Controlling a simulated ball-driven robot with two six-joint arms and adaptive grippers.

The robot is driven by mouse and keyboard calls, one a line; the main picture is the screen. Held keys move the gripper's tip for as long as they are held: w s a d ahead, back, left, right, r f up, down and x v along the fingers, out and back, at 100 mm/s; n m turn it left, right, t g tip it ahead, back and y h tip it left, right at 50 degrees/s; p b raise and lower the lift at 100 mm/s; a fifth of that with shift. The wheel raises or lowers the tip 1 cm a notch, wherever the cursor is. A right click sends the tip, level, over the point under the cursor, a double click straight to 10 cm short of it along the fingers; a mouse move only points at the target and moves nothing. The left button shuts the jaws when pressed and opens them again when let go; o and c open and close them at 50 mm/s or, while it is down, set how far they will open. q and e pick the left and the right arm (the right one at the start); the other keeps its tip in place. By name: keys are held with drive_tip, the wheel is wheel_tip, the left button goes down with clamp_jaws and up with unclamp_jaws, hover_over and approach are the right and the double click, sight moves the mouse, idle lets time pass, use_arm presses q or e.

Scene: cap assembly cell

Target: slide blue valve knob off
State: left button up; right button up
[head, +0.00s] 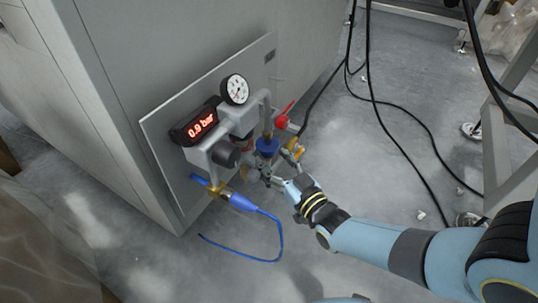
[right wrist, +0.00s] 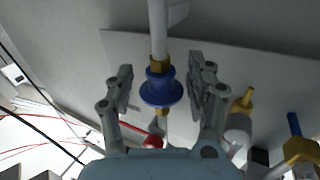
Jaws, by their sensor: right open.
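The blue valve knob (head: 267,147) sits on the pipework of the grey wall panel, below the pressure gauge. In the right wrist view the knob (right wrist: 160,90) is a flanged blue piece on a brass fitting, at the end of a pale pipe. My right gripper (head: 270,174) is at the knob in the head view. In the right wrist view its open fingers (right wrist: 160,78) stand one on each side of the knob, with visible gaps. The gripper holds nothing. My left gripper is not in view.
A red-handled valve (head: 283,119) and a brass fitting (head: 293,148) lie close to the right of the knob. A red display (head: 201,123) and round gauge (head: 236,89) are above left. A blue hose (head: 275,225) hangs below. Black cables (head: 372,95) cross the floor at right.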

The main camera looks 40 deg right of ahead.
drive_tip(key=s, duration=0.9)
drive_tip(key=shift+a, duration=0.3)
drive_tip(key=shift+s, duration=0.1)
